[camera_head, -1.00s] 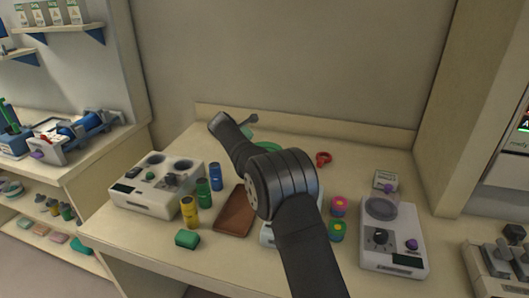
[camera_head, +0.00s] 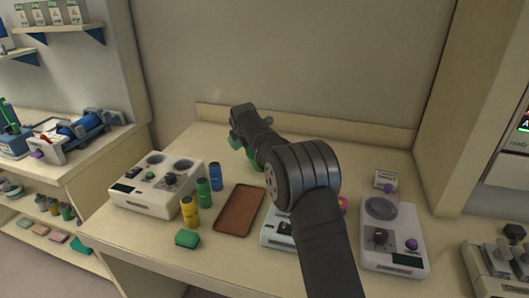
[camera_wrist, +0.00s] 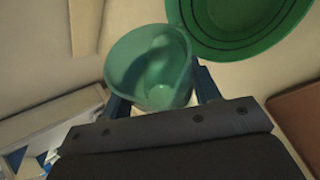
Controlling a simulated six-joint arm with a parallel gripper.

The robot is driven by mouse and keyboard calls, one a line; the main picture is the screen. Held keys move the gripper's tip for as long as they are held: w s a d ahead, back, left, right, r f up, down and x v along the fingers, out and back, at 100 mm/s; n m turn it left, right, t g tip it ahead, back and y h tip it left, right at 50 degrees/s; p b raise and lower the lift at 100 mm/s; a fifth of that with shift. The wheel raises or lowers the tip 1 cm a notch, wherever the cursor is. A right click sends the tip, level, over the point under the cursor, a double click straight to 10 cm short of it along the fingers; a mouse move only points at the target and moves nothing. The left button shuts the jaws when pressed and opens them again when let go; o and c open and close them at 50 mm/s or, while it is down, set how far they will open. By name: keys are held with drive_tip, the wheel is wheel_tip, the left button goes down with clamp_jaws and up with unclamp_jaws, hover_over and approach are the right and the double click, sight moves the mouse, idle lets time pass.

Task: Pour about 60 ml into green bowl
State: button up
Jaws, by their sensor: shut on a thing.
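My gripper (camera_wrist: 163,97) is shut on a teal-green cup (camera_wrist: 128,62), with one blue finger on each side of it. I look into the cup's open mouth; a pale patch shows at its bottom, and I cannot tell how much liquid is inside. The green bowl (camera_wrist: 262,42) lies just beyond and to the right of the cup in the wrist view, with dark rings inside it. In the head view the cup (camera_head: 235,143) shows in part beside my gripper (camera_head: 240,128), near the back of the table. The bowl (camera_head: 253,159) is mostly hidden behind my arm there.
A brown tray (camera_head: 240,210) lies left of my arm. Blue (camera_head: 215,177), green (camera_head: 203,192) and yellow (camera_head: 190,211) cylinders stand beside a white device (camera_head: 150,197). A green block (camera_head: 187,239) lies in front. Another white device (camera_head: 393,245) stands at right.

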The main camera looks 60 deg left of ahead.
drive_tip(key=shift+w+f+m+g, duration=0.1)
drive_tip(key=shift+f+m+g, duration=0.15)
drive_tip(key=shift+g, duration=0.35)
drive_tip(key=shift+w+r+m+g+y+p, duration=0.2)
drive_tip(key=shift+r+m+g+y+p, duration=0.2)
drive_tip(key=shift+g, duration=0.2)
idle(1.5)
drive_tip(key=shift+w+d+f+g, duration=0.25)
drive_tip(key=shift+w+g, duration=0.15)
drive_tip(key=shift+w, duration=0.15)
idle(0.4)
drive_tip(key=shift+s, duration=0.1)
drive_tip(key=shift+s+a+r, duration=0.2)
drive_tip(key=shift+s, duration=0.2)
drive_tip(key=shift+s+t, duration=0.25)
drive_tip(key=shift+t, duration=0.35)
drive_tip(key=shift+a+f+n+t+h, duration=0.1)
drive_tip(key=shift+f+n+t+h, duration=0.2)
drive_tip(key=shift+n+t, duration=0.25)
drive_tip(key=shift+w, duration=0.1)
drive_tip(key=shift+r+t, duration=0.15)
drive_tip(key=shift+t, duration=0.1)
